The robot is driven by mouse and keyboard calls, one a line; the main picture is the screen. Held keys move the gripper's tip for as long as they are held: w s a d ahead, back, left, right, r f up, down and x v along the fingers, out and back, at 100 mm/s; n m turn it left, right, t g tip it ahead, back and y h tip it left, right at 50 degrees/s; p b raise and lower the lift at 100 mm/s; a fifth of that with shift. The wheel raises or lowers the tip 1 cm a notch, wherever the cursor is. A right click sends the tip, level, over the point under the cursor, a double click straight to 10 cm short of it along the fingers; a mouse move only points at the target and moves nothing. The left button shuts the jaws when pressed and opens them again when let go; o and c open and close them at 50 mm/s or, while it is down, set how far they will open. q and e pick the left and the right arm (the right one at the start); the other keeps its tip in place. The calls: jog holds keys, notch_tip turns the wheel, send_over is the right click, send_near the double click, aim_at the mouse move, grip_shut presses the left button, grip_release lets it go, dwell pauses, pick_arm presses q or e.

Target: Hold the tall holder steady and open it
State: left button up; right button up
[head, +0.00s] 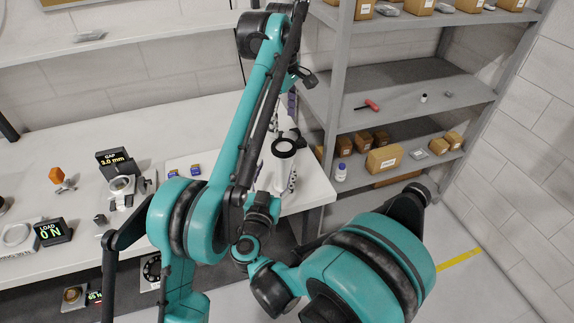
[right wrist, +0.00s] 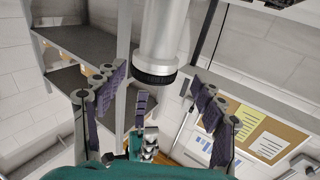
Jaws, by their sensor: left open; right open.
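The tall holder (head: 284,165) is a pale upright cylinder with a black ring on top, near the right end of the white bench. In the right wrist view the holder (right wrist: 163,35) is a silver tube with a knurled black collar. My right gripper (right wrist: 158,82) is open, its purple-padded fingers either side of the collar with visible gaps. In the head view my right gripper (head: 277,180) is partly hidden by my arms. My left gripper (head: 284,108) is open above the holder, mostly hidden by its arm; parts of it seem to show beyond the collar in the right wrist view (right wrist: 142,112).
The white bench (head: 75,195) carries a gap display (head: 113,158), a load display (head: 53,232) and small fixtures to the left. A grey shelf (head: 400,87) with boxes stands right of the bench. Floor with a yellow line (head: 458,259) shows at right.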

aim_at(282, 163)
jog(key=shift+d+f+g, duration=0.1)
jog(key=shift+f+g, duration=0.2)
jog(key=shift+f, duration=0.45)
jog(key=shift+w+d+f+h, duration=0.15)
jog(key=shift+w+h, duration=0.1)
jog(key=shift+h, duration=0.15)
jog(key=x, duration=0.7)
jog(key=shift+c, duration=0.3)
grip_shut()
